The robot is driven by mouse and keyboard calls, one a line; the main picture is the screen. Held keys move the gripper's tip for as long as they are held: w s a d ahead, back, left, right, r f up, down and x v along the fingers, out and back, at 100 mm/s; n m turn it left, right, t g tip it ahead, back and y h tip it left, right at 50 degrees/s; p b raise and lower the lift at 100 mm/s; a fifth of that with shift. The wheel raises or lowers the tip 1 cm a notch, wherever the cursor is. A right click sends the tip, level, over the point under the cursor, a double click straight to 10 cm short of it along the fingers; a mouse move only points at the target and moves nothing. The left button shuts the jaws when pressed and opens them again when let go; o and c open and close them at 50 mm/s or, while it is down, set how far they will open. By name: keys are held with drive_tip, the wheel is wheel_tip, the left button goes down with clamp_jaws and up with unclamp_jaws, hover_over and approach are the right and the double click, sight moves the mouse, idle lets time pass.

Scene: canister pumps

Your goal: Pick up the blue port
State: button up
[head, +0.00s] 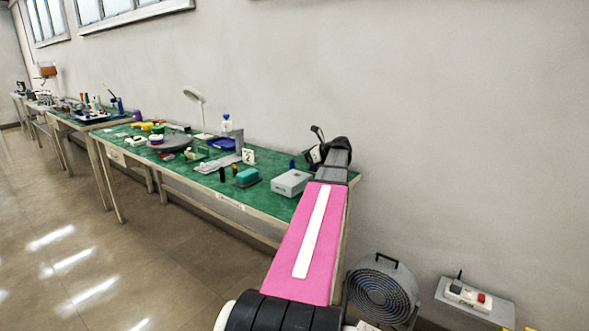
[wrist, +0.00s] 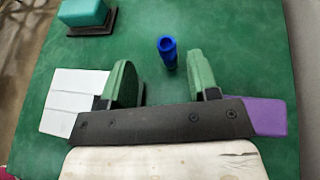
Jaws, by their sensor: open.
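The blue port (wrist: 168,52) is a small blue cylinder with a hollow top, standing on the green tabletop in the wrist view. It also shows small in the head view (head: 292,164), beside my gripper. My gripper (wrist: 164,78) is open, with its two green fingers spread apart. The port lies between the lines of the fingers and a little beyond their tips, close to the middle of the gap. The gripper is empty.
A white box (wrist: 72,98) lies left of the left finger, and a purple block (wrist: 264,116) lies right of my gripper. A teal block on a dark base (wrist: 84,14) is at the upper left. The green table (head: 270,200) holds several other items farther left.

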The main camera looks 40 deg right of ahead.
sight(292, 161)
drive_tip(key=x, duration=0.6)
drive_tip(key=shift+w+d+f, duration=0.25)
drive_tip(key=shift+w+f, duration=0.05)
drive_tip(key=shift+f, duration=0.05)
drive_tip(key=shift+c, duration=0.3)
drive_tip(key=c, duration=1)
